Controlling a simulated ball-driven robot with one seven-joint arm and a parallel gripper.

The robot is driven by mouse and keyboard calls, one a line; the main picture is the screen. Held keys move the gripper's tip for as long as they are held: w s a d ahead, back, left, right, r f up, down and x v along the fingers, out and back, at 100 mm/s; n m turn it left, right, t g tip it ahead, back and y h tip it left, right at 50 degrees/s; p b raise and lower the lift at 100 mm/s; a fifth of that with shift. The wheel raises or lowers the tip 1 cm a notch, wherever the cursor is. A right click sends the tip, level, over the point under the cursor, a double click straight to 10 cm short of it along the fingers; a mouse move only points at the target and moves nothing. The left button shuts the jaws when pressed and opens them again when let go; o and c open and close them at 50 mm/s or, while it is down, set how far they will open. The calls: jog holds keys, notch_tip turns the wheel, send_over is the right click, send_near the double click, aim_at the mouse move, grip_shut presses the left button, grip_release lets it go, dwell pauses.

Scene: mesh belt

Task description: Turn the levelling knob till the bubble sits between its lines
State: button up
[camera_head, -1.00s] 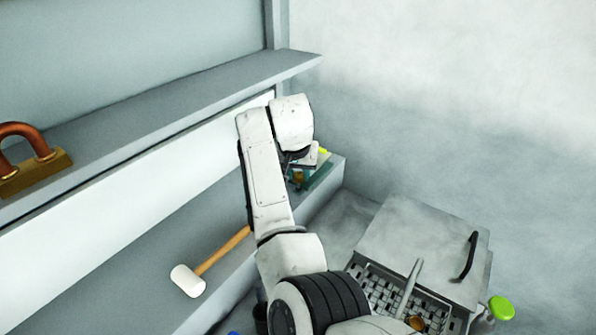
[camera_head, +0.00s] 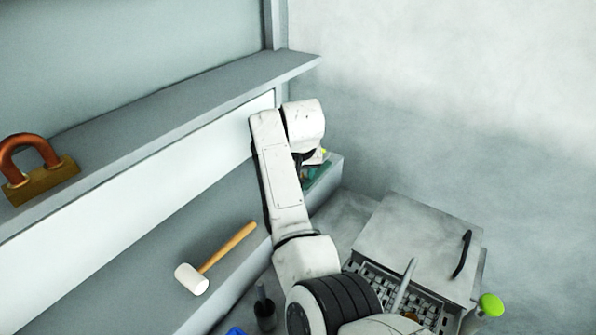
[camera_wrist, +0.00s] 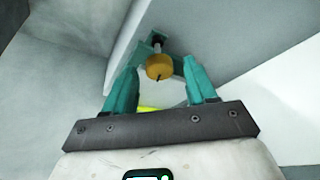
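The levelling knob, a round orange-yellow knob (camera_wrist: 159,67) with a dark mark on its face, sits on a dark shaft in the wrist view. My gripper (camera_wrist: 160,78) has two teal fingers standing apart, with the knob seen in the gap, just beyond or between the tips; I cannot tell which. No contact shows. A bright yellow-green strip (camera_wrist: 147,109) lies below the knob, partly hidden by my gripper. In the head view my arm hides the knob and most of the teal device (camera_head: 318,178). No bubble or lines can be made out.
A mallet (camera_head: 192,279) lies on the lower ledge, left of my arm. A copper horseshoe piece on a brass block (camera_head: 50,178) stands on the upper shelf (camera_head: 150,125). A grey lidded box (camera_head: 415,240) with a black handle stands right, near a green-topped item (camera_head: 491,305).

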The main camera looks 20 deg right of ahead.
jog(key=d+b+v, duration=0.1)
jog(key=b+v, duration=0.1)
jog(key=v, duration=0.8)
jog(key=shift+s+a+r, duration=0.2)
jog(key=shift+a+r, duration=0.15)
jog(key=shift+a, duration=0.15)
